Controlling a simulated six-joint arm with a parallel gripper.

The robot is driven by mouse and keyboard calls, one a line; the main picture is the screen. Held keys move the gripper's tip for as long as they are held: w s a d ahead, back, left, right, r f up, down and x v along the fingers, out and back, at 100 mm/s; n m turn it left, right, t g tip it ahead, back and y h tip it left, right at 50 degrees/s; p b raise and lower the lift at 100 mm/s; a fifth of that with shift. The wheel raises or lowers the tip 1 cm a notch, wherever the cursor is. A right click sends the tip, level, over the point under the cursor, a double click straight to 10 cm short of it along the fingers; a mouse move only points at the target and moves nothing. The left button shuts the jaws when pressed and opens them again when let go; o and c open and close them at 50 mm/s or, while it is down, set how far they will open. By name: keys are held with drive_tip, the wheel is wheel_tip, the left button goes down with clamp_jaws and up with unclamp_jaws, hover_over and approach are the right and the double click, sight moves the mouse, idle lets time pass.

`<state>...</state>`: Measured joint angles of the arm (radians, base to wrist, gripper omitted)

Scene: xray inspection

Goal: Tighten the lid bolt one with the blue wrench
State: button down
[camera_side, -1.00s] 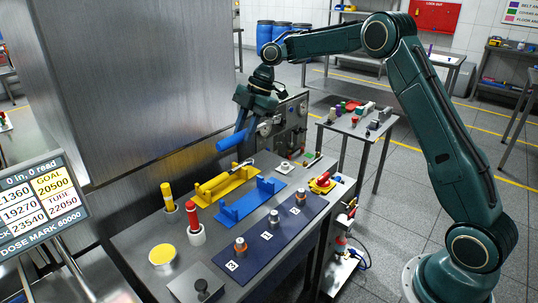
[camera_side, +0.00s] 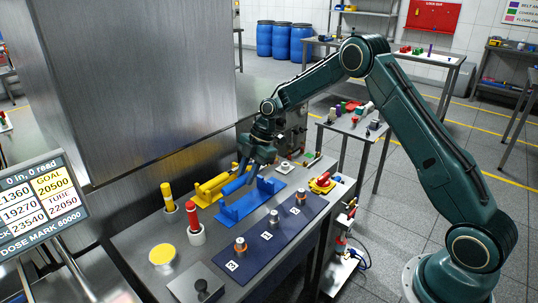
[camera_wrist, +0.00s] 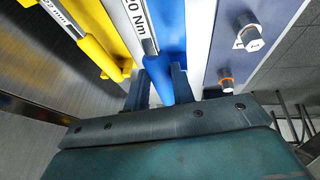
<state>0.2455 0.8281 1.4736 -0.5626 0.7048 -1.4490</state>
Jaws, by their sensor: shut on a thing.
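My gripper (camera_side: 252,168) is shut on the blue wrench (camera_side: 234,187), its fingers on either side of the blue handle. The wrist view shows the blue wrench (camera_wrist: 168,60) between the two fingers (camera_wrist: 158,90). Several bolt posts stand on the dark blue numbered mat: the near one (camera_side: 240,245), the middle one (camera_side: 274,216) and the far one (camera_side: 300,197).
A yellow wrench lies in a yellow rack (camera_side: 210,192) to the left. A red cylinder (camera_side: 193,217) and a yellow cylinder (camera_side: 168,197) stand upright nearby. The steel cabinet wall (camera_side: 130,90) rises behind the bench.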

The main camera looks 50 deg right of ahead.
drive_tip(key=shift+f, duration=0.85)
drive_tip(key=shift+f, duration=1.95)
drive_tip(key=c, duration=1.2)
unclamp_jaws()
drive_tip(key=shift+w+d+v, duration=0.15)
drive_tip(key=shift+v, duration=3.25)
drive_tip(key=shift+w+d+v, duration=0.1)
drive_tip(key=shift+w+v, duration=0.05)
drive_tip(key=shift+v, duration=3.3)
